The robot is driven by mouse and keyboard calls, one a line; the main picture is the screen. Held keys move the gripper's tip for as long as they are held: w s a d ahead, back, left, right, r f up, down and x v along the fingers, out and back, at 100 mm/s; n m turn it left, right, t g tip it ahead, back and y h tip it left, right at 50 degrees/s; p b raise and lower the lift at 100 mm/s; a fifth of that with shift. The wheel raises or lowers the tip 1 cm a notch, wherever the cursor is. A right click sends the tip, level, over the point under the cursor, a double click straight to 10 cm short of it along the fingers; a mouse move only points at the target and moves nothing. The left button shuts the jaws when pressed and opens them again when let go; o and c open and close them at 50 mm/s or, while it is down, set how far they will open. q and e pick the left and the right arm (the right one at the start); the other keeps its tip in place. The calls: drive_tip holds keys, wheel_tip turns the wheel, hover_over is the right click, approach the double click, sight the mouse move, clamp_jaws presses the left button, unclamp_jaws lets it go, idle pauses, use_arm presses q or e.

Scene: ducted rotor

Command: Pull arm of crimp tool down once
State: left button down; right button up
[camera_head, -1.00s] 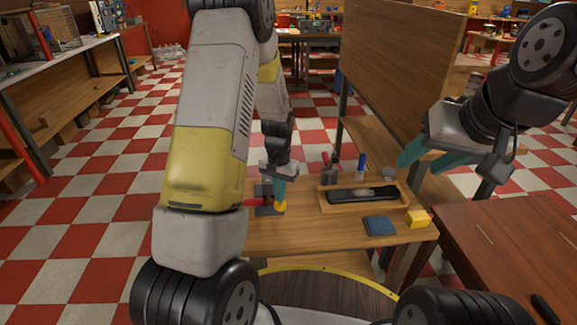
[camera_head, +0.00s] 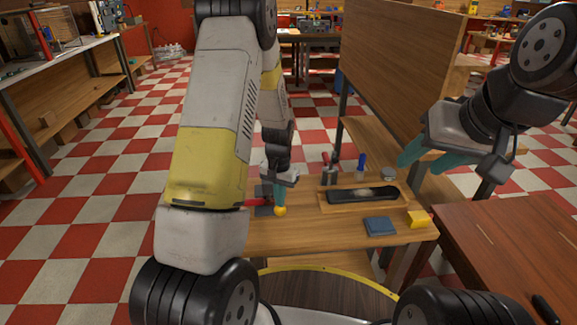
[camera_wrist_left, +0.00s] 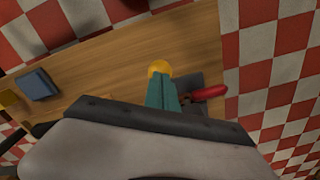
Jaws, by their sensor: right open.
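The crimp tool stands at the left end of the small wooden table, with a dark base (camera_head: 263,211), a red handle (camera_head: 256,203) pointing left and a yellow ball knob (camera_head: 280,211). The left wrist view also shows the knob (camera_wrist_left: 159,68) and the red handle (camera_wrist_left: 209,92). My left gripper (camera_head: 280,203) points down with its teal fingers together, tips at the knob; the knob sticks out past them. I cannot tell whether they hold anything. My right gripper (camera_head: 428,158) is open and empty, raised at the right. My left arm and gripper hide part of the tool.
A wooden tray (camera_head: 348,206) with a black object lies mid-table. Behind it stand red- and blue-handled tools (camera_head: 361,164). A blue block (camera_head: 380,226) and yellow block (camera_head: 418,220) lie at the front right. A brown table (camera_head: 510,230) is at the right.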

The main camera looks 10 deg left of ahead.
use_arm(q)
drive_tip(key=shift+f, duration=0.35)
drive_tip(key=shift+r, duration=0.15)
wheel_tip(320, 180, up, 13)
drive_tip(key=w, duration=0.2)
drive_tip(key=shift+w+a, duration=0.25)
drive_tip(key=shift+a, duration=0.1)
idle(0.8)
wheel_tip(320, 180, up, 6)
drive_tip(key=shift+f, duration=0.15)
idle(0.6)
